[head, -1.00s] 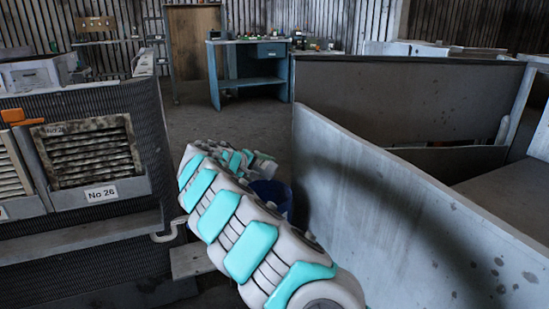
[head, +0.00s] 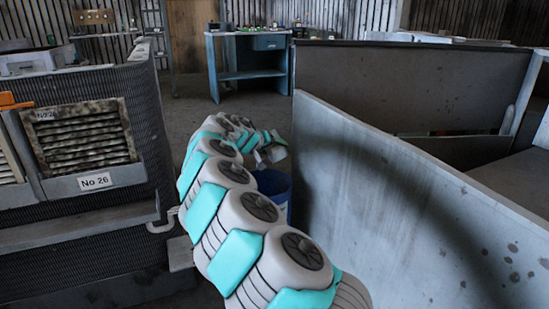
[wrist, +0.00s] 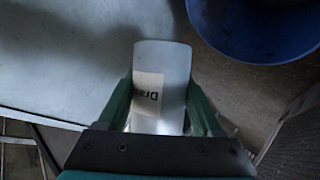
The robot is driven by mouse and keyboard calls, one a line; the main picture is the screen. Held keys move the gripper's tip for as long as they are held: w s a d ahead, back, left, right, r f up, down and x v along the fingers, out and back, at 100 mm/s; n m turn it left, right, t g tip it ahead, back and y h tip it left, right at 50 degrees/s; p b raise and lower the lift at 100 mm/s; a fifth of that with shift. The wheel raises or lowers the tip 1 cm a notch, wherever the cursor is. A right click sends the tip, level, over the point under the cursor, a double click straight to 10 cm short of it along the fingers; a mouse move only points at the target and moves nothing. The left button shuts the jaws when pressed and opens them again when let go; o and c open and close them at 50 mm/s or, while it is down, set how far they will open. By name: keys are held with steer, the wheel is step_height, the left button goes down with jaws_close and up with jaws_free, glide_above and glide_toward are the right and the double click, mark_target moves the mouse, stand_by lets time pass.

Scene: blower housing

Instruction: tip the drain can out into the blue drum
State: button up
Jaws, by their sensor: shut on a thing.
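The drain can (wrist: 176,68) is pale, with a cream label reading "Drai…" upside down in the wrist view. My gripper (wrist: 160,104) is shut on it, with a green finger on either side. The blue drum (wrist: 262,52) lies up and to the right of the can in the wrist view, apart from it in the picture. In the head view the drum (head: 284,208) stands on the floor, partly hidden by my arm. My gripper end (head: 268,152) shows small just above the drum there. The can's contents and its exact tilt cannot be told.
A grey panel wall (head: 400,215) rises close to the right of the drum. A dark mesh housing with a vent and a "No 26" label (head: 95,181) stands at left. A blue workbench (head: 248,65) is farther back. Open floor lies between.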

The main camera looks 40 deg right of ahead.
steer(key=shift+a+r+m+t+b, duration=0.1)
steer(key=shift+r+m+t+b, duration=0.1)
steer(key=shift+m+t+b, duration=0.7)
steer(key=shift+s+b, duration=0.1)
steer(key=shift+b, duration=0.45)
steer(key=r+m+t+b, duration=0.1)
steer(key=b, duration=0.2)
steer(key=shift+s+b, duration=0.1)
steer(key=shift+b, duration=0.25)
steer(key=shift+r+m+t+b, duration=0.45)
steer(key=shift+m+t+b, duration=0.25)
steer(key=shift+b, duration=0.15)
